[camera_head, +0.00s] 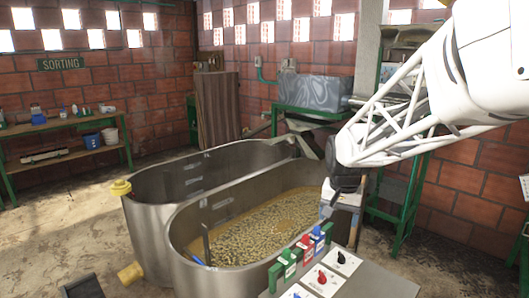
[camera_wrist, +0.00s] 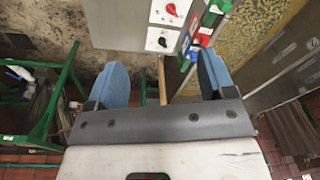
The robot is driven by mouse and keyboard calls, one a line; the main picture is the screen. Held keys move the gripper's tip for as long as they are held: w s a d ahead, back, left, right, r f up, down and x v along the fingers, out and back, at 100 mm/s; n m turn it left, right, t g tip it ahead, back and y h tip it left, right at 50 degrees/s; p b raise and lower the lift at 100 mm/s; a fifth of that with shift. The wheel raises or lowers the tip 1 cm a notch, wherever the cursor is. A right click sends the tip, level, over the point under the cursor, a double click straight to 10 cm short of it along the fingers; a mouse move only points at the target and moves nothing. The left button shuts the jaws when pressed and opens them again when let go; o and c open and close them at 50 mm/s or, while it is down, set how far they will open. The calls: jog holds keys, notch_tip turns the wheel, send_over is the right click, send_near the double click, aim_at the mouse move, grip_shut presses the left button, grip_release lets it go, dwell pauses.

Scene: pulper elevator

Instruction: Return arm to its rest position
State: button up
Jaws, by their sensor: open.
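My gripper (camera_wrist: 162,78) shows in the wrist view with two blue fingers spread wide apart and nothing between them. In the head view, my white arm reaches in from the upper right, and its dark wrist end hangs right of the tank, above the control panel (camera_head: 347,284). The fingers cannot be made out clearly there. In the wrist view, the panel (camera_wrist: 120,22) with a red knob (camera_wrist: 171,9) and a black knob (camera_wrist: 163,42) lies beyond the fingertips. I see no contact between fingers and panel.
A steel tank (camera_head: 190,258) holds a yellowish mass of beans. Green, red and blue blocks (camera_head: 303,246) stand along the panel's edge. A green metal stand (camera_head: 405,200) is close beside my arm. A workbench (camera_head: 60,125) lines the left wall. Open floor lies at the left.

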jog(key=s+n+t, duration=0.1)
jog(key=s+n, duration=0.3)
jog(key=s, duration=2.4)
jog(key=shift+s+a, duration=0.4)
